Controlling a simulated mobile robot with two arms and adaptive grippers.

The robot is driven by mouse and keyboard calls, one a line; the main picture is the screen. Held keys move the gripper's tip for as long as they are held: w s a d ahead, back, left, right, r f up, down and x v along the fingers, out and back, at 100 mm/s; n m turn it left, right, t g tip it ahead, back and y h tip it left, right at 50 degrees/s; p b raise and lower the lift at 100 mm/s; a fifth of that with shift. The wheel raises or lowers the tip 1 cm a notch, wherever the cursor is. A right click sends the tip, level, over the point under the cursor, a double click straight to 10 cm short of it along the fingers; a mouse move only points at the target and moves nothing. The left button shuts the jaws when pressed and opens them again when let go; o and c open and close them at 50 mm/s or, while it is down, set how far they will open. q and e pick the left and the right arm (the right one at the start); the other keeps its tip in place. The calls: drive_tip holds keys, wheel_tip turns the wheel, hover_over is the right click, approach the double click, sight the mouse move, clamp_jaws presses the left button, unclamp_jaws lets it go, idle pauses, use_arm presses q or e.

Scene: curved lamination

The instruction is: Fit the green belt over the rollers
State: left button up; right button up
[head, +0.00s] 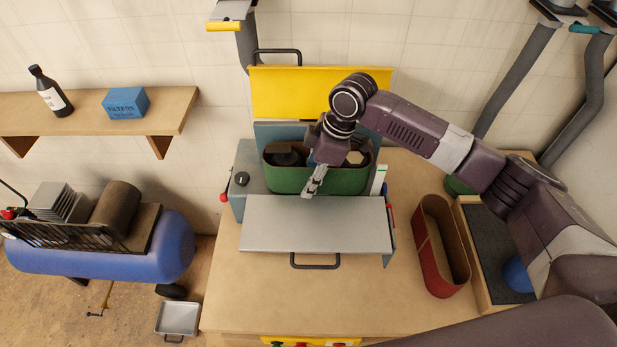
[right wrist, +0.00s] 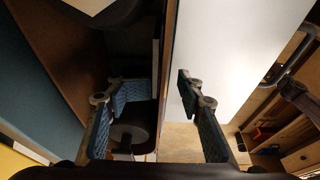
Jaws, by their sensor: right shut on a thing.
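The green belt (head: 330,181) is an upright oval loop with a brown inner face. It sits at the grey-blue machine (head: 247,165), behind its lowered grey cover. The loop surrounds a dark roller (head: 284,152) at its left end and a pale-faced roller (head: 356,157) at its right end. How far down it sits on them is hidden. My right gripper (head: 313,183) reaches down at the middle of the belt's front and is shut on its wall. Its two fingers also show in the right wrist view (right wrist: 164,100). My left gripper is not in view.
The flat grey cover (head: 315,224) with a dark handle lies before the belt. A raised yellow cover (head: 322,93) stands behind. A red belt (head: 440,247) stands on the wooden bench to the right, beside a dark-lined tray (head: 488,250).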

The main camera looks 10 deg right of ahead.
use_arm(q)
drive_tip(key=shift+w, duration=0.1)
use_arm(e)
drive_tip(key=shift+s+d+f, duration=0.15)
drive_tip(key=shift+s+f, duration=0.15)
drive_tip(key=shift+r, duration=0.25)
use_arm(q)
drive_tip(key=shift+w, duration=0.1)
use_arm(e)
drive_tip(key=shift+w+v, duration=0.15)
drive_tip(key=shift+v, duration=2.85)
drive_tip(key=shift+w+v, duration=0.1)
drive_tip(key=shift+v, duration=2.9)
